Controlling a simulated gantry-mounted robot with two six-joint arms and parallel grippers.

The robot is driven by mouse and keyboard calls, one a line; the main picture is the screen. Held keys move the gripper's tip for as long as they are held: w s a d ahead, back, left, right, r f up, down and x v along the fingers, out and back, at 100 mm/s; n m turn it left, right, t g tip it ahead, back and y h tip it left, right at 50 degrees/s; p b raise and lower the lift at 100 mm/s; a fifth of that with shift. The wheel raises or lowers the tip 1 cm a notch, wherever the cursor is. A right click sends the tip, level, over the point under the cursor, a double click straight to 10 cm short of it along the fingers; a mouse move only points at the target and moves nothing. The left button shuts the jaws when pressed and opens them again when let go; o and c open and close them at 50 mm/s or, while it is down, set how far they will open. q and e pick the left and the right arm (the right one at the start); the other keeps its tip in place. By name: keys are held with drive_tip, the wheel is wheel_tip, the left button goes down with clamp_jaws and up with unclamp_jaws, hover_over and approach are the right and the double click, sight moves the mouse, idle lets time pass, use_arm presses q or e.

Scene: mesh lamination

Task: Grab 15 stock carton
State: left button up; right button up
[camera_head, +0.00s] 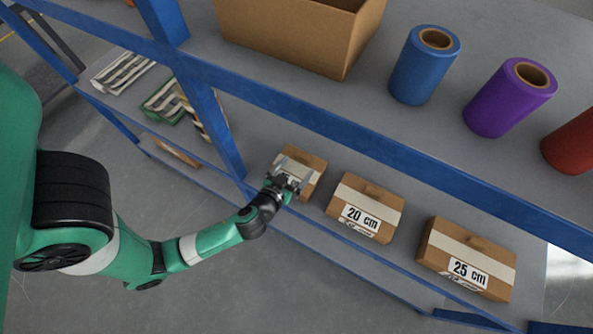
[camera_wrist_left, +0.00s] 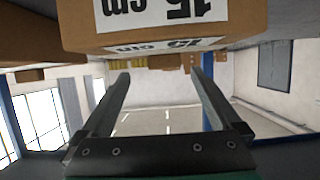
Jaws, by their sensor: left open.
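The 15 cm carton (camera_head: 312,184) is a small brown box on the lower shelf, left of the 20 cm carton, partly hidden behind my left gripper. My left gripper (camera_head: 291,176) is at its front and is open. In the left wrist view the carton (camera_wrist_left: 240,22) fills the top of the picture, with its white label upside down. There the two fingers of the left gripper (camera_wrist_left: 160,82) stand apart with a gap between them. My right gripper is not in view.
The 20 cm carton (camera_head: 364,209) and the 25 cm carton (camera_head: 466,259) stand to the right on the lower shelf (camera_head: 400,254). The blue upper shelf beam (camera_head: 330,124) runs above them. A blue post (camera_head: 215,125) stands left of the gripper. Blue (camera_head: 425,65) and purple (camera_head: 510,98) rolls stand above.

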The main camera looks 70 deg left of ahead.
sight(302, 156)
use_arm(q)
drive_tip(key=x, duration=0.5)
drive_tip(key=shift+s+a+r, duration=0.1)
drive_tip(key=shift+a+r, duration=0.1)
drive_tip(key=shift+a, duration=0.2)
drive_tip(key=shift+s, duration=0.1)
drive_tip(key=shift+c, duration=0.3)
clamp_jaws()
